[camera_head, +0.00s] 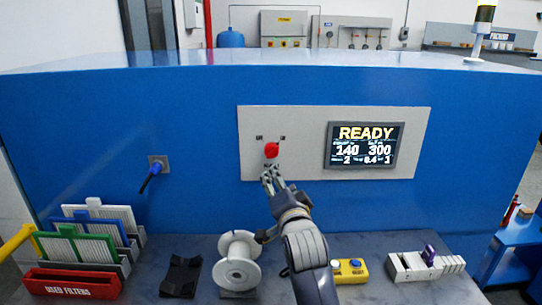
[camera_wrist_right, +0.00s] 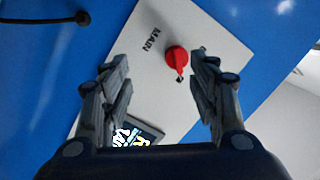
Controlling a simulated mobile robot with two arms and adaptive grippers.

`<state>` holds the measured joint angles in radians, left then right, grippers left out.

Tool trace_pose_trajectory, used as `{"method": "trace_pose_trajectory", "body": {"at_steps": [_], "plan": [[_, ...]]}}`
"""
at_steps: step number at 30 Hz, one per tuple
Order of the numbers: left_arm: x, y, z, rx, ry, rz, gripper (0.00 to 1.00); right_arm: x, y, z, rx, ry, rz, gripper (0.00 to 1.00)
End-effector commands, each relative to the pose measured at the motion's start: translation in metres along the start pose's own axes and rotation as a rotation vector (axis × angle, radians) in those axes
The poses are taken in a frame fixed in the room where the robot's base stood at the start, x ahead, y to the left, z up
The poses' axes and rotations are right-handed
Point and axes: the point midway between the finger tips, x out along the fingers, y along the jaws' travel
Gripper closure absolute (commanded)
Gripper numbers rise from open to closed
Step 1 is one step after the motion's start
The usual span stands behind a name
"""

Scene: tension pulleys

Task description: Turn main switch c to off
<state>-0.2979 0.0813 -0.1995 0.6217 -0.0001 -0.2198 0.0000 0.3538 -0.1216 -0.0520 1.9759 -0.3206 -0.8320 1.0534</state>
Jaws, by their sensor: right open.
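The main switch is a red rotary knob (camera_head: 271,150) on the light grey panel (camera_head: 300,118) of the blue machine. In the head view my right gripper (camera_head: 270,178) is just below the knob, with its fingers pointing at the panel. In the right wrist view the red knob (camera_wrist_right: 177,57) lies ahead between the two open fingers (camera_wrist_right: 160,75), nearer the right one, with a dark pointer end at its lower side. The gripper holds nothing and I see no contact with the knob. The word MAIN is readable beside it. My left gripper is not in view.
A display (camera_head: 364,146) reading READY is right of the knob. On the bench below are a white spool (camera_head: 238,262), filters in a rack (camera_head: 92,235), a red used-filters tray (camera_head: 72,285), a yellow button box (camera_head: 349,271) and a grey block (camera_head: 425,266).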

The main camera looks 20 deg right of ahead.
Motion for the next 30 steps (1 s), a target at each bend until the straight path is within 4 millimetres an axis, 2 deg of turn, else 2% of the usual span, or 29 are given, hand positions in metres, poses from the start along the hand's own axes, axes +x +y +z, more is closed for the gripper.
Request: {"method": "trace_pose_trajectory", "body": {"at_steps": [2,6,11,21,30], "plan": [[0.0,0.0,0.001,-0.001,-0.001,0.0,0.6,0.006,-0.016,-0.01,0.039,0.026,-0.032,0.45],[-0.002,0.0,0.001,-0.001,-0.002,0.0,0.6,0.013,-0.025,-0.016,0.061,0.04,-0.049,0.45],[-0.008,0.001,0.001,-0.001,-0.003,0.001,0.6,0.03,-0.027,-0.017,0.059,0.04,-0.047,0.45],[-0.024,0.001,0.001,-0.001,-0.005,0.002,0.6,0.084,-0.029,-0.019,0.058,0.038,-0.046,0.45],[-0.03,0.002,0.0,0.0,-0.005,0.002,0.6,0.112,-0.029,-0.019,0.06,0.038,-0.047,0.45]]}}
